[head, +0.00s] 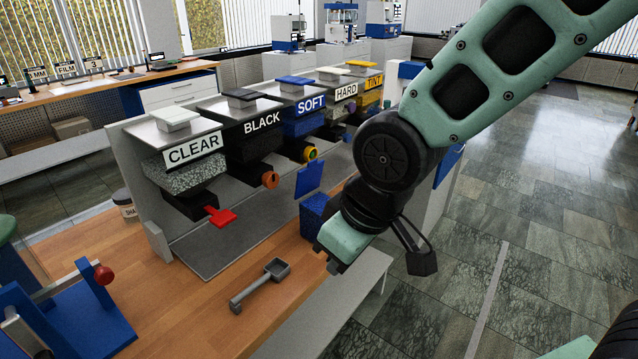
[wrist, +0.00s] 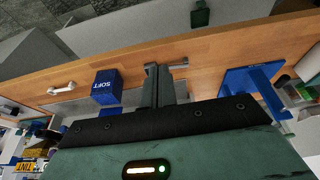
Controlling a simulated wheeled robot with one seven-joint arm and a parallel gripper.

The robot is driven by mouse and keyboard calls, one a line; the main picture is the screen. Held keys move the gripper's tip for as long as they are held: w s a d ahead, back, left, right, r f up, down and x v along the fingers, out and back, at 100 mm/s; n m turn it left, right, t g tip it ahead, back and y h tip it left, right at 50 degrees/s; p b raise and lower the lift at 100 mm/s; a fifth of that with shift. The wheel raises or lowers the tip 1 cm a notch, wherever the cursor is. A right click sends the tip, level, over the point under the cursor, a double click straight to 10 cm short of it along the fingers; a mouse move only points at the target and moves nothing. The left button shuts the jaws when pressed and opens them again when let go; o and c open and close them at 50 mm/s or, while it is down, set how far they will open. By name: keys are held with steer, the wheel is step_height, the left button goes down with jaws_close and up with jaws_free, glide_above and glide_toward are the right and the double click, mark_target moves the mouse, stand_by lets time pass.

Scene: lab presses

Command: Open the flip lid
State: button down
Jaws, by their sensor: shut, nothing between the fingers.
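Several hoppers stand in a row, each with a small lid on top. The CLEAR hopper's white lid (head: 175,118), the BLACK hopper's dark lid (head: 241,98) and the SOFT hopper's blue lid (head: 295,83) all look down. A blue box (head: 315,213) stands on the bench, with a tilted blue flap (head: 308,178) above it; whether they are joined is unclear. In the wrist view the box (wrist: 106,87) reads SOFT. My gripper (head: 334,264) hangs over the bench's front edge, close to the box. In the wrist view its fingers (wrist: 157,72) are together and empty.
A grey scoop (head: 262,283) lies on the wooden bench. A blue press (head: 70,310) with a red knob stands at the near left. A red slide handle (head: 221,216) sticks out under CLEAR. The floor to the right (head: 540,210) is clear.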

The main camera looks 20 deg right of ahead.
steer(key=w+d+f+t+y+b, duration=0.2)
steer(key=w+f+t+b, duration=0.3)
steer(key=w, duration=0.5)
steer(key=m+t+y+b, duration=0.1)
steer(key=t+y+b, duration=0.5)
steer(key=t+b, duration=0.35)
glide_toward(313, 162)
steer(key=p+x, duration=0.2)
steer(key=x, duration=0.4)
steer(key=shift+w+a, duration=0.2)
steer(key=shift+w, duration=0.2)
steer(key=shift+r, duration=0.1)
